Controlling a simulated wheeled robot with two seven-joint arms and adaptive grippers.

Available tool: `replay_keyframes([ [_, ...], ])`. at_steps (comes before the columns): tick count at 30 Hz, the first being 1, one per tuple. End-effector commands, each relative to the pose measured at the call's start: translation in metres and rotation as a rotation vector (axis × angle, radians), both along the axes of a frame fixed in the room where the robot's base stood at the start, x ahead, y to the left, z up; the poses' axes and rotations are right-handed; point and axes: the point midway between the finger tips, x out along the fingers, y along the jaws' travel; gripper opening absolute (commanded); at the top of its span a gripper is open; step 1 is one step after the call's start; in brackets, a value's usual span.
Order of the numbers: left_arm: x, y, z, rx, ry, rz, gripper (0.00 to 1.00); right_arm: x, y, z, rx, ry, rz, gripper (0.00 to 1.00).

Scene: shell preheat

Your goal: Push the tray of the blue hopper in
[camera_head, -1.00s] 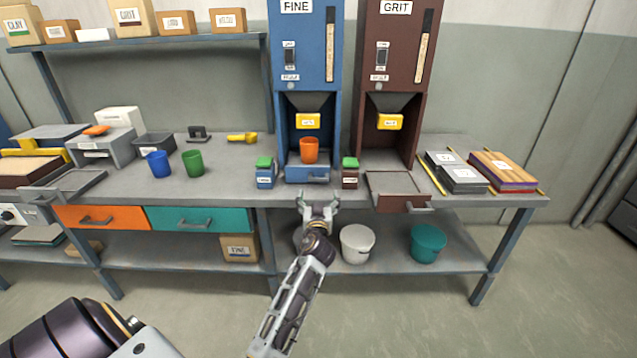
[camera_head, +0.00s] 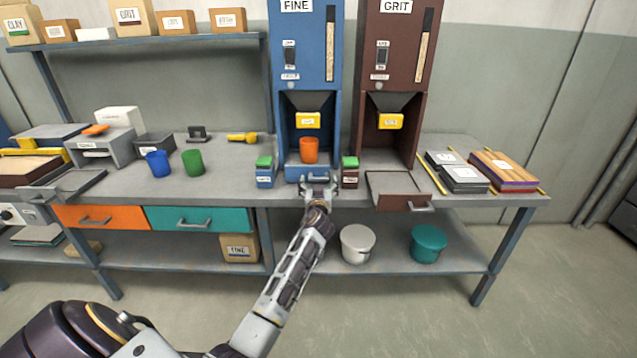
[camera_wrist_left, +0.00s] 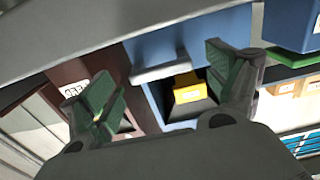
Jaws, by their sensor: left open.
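The blue hopper (camera_head: 309,48), labelled FINE, stands on the bench. Its blue tray (camera_head: 292,174) is low at its front, with an orange cup (camera_head: 309,151) upright above it. My left gripper (camera_head: 319,182) is open and empty at the tray's front and hides part of it and its handle. In the left wrist view the two green-padded fingers of my left gripper (camera_wrist_left: 165,90) are spread apart, with a grey handle (camera_wrist_left: 160,73) between them in the picture. I cannot tell whether they touch the tray. My right gripper is not in view.
A blue box with a green top (camera_head: 264,172) and a dark red one (camera_head: 350,172) flank the tray closely. The brown GRIT hopper (camera_head: 397,50) stands to the right, its tray (camera_head: 395,187) sticking out. Blue (camera_head: 158,163) and green cups (camera_head: 192,162) stand left.

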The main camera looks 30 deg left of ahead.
Motion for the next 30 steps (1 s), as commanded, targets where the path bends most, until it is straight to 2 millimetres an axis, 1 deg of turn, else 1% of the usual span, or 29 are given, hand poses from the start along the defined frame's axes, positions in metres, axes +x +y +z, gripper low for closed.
replay_keyframes([
  [3,0.0070,0.0043,0.0001,0.001,0.000,0.000,0.88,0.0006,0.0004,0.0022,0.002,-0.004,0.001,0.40],
  [7,0.0113,0.0069,0.0008,0.000,-0.001,0.000,0.88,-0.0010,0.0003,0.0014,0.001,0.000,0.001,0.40],
  [18,0.0130,0.0082,0.0005,-0.001,-0.001,0.000,0.88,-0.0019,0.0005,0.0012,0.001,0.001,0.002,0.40],
  [19,0.0130,0.0082,0.0005,-0.001,-0.001,0.000,0.87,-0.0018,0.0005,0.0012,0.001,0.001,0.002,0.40],
  [30,0.0129,0.0082,0.0005,0.000,0.000,0.000,0.40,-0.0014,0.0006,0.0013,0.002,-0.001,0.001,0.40],
])
